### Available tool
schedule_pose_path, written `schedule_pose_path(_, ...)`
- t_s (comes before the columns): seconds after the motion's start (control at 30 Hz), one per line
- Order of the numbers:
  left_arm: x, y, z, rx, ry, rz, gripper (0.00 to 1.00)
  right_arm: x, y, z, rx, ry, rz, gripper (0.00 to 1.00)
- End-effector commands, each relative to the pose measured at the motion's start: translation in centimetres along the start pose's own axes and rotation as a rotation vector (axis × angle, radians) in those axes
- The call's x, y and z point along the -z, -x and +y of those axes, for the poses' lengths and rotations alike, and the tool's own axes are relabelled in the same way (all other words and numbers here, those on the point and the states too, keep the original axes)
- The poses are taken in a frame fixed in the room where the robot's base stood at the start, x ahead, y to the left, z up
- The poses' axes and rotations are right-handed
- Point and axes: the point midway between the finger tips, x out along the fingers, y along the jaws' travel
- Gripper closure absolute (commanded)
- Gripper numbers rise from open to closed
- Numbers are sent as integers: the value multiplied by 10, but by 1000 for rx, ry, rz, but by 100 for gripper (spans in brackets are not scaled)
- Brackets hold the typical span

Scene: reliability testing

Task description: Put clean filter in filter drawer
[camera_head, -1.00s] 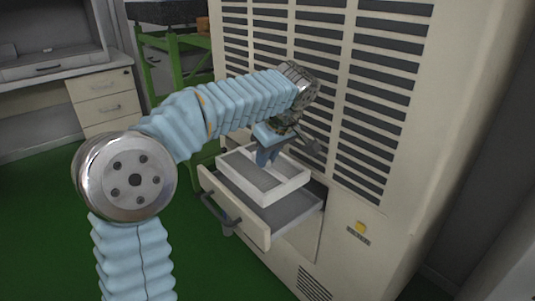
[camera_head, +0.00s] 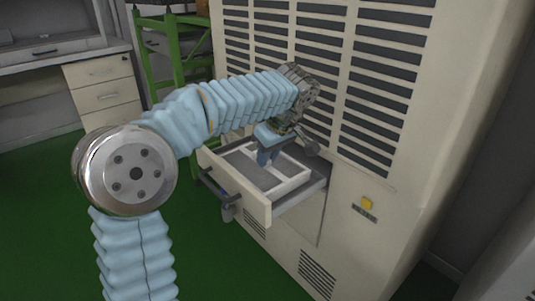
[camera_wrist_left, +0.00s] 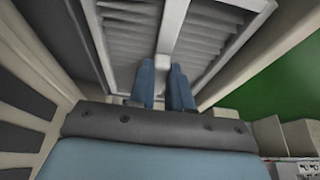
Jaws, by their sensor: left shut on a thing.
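The clean filter (camera_head: 291,185), a white frame with grey pleats, sits inside the open filter drawer (camera_head: 240,189), its rim near the level of the drawer's walls. I cannot tell whether it touches the drawer floor. My left gripper (camera_head: 265,158) is above it, pointing down, with blue fingers shut on the filter's middle bar. In the left wrist view the fingers (camera_wrist_left: 163,82) straddle the white bar between two pleated panels of the filter (camera_wrist_left: 130,45). The fingers hide part of the bar. My right gripper is not in view.
The drawer sticks out of a tall beige machine (camera_head: 420,100) with dark vent slats. A green rack (camera_head: 150,60) and a desk with drawers (camera_head: 103,85) stand behind. Green floor (camera_head: 40,220) is clear.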

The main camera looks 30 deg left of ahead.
Motion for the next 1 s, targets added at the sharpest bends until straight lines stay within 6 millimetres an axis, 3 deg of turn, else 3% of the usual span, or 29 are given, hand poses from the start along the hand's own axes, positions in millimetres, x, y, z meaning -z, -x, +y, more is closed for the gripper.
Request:
schedule_pose_path(0.13,0,1,0,0,0,0,100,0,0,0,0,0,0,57)
schedule_pose_path(0.17,0,1,0,0,0,0,79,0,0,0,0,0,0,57)
schedule_pose_path(0.33,0,1,0,0,0,0,53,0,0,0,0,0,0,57)
schedule_pose_path(0.7,0,7,0,0,0,0,52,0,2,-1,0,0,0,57)
schedule_pose_path(0.87,1,36,1,-4,0,0,52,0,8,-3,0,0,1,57)
schedule_pose_path(1.0,1,73,1,-4,0,1,52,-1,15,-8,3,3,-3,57)
